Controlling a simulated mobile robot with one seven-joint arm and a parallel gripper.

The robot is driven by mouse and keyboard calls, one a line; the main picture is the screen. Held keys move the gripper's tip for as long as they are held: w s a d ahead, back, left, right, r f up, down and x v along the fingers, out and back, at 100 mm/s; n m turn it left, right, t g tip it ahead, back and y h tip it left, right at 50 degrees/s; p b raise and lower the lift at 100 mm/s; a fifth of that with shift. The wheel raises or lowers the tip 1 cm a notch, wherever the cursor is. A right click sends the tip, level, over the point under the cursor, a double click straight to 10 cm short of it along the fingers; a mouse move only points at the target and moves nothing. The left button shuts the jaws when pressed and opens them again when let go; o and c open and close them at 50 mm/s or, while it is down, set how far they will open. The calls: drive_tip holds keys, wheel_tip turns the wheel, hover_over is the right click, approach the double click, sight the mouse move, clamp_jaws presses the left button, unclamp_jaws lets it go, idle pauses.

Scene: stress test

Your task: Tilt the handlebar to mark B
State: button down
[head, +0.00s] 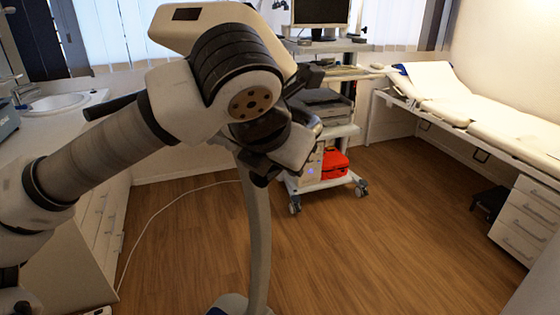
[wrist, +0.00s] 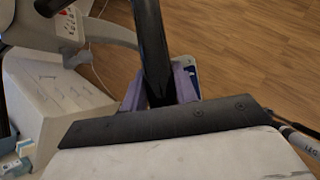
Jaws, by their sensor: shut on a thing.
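The handlebar shows as a black bar (wrist: 151,45) in the wrist view, running from the top edge down between my fingers. My gripper (wrist: 160,88) is shut on it, with one purple finger on each side. In the head view a black grip (head: 98,107) sticks out left behind my arm, above a curved grey post (head: 258,220) on a blue and white base (head: 230,304). My arm hides most of the handlebar and my fingertips there. I cannot make out mark B in either view.
A cart (head: 330,175) with a monitor and a red bag stands behind. An exam bed (head: 465,95) and a drawer unit (head: 525,215) are at the right. A counter with a sink (head: 60,101) is at the left. A white cable (head: 160,222) lies on the floor. The floor (head: 390,250) at centre right is clear.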

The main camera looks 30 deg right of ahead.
drive_tip(key=c, duration=1.1)
unclamp_jaws()
drive_tip(key=shift+r, duration=0.1)
drive_tip(key=b+v, duration=0.1)
drive_tip(key=v, duration=1.2)
drive_tip(key=shift+s+a+r+b, duration=0.2)
drive_tip(key=shift+b, duration=0.2)
